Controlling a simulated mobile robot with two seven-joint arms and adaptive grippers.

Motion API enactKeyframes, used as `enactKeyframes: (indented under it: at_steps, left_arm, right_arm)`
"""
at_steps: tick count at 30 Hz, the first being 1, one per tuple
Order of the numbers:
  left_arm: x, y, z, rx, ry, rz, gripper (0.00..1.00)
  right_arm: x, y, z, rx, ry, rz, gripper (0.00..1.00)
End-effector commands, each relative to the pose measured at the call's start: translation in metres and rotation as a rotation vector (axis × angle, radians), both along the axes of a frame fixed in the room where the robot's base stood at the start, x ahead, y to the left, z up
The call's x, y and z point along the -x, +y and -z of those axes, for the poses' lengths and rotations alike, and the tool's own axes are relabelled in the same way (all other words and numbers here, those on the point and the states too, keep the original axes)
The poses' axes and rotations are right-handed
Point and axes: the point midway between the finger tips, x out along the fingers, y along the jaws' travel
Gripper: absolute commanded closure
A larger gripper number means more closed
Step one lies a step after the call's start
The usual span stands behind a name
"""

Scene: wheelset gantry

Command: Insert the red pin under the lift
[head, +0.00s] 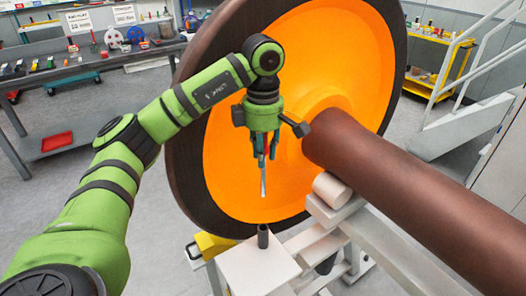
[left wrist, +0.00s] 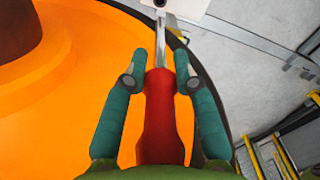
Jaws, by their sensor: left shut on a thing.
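The red pin shows in the left wrist view (left wrist: 162,120) as a red handle with a bright metal shaft. My left gripper (head: 262,153) is shut on its red handle, one teal finger on each side. In the head view the pin's shaft (head: 263,182) hangs nearly upright, its tip down, in front of the orange wheel. Below it, apart from the tip, a short dark tube (head: 263,236) stands on a white block (head: 255,268), seemingly part of the lift. In the left wrist view the shaft points toward a white plate (left wrist: 190,7) at the top edge.
The large orange wheel (head: 235,150) with a dark rim stands close behind the gripper. Its brown axle (head: 410,190) runs to the lower right above a pale frame (head: 385,255). A workbench (head: 90,62) is at back left, a yellow cart (head: 440,62) at back right.

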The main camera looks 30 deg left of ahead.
Motion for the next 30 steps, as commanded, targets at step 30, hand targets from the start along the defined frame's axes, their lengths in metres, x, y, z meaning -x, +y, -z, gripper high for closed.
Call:
enactKeyframes:
  at_steps: [30]
  left_arm:
    - [0.0,0.0,-0.065,0.0,-0.001,-0.001,1.0]
  right_arm:
    - [-0.001,0.0,-0.06,0.0,-0.001,0.0,0.6]
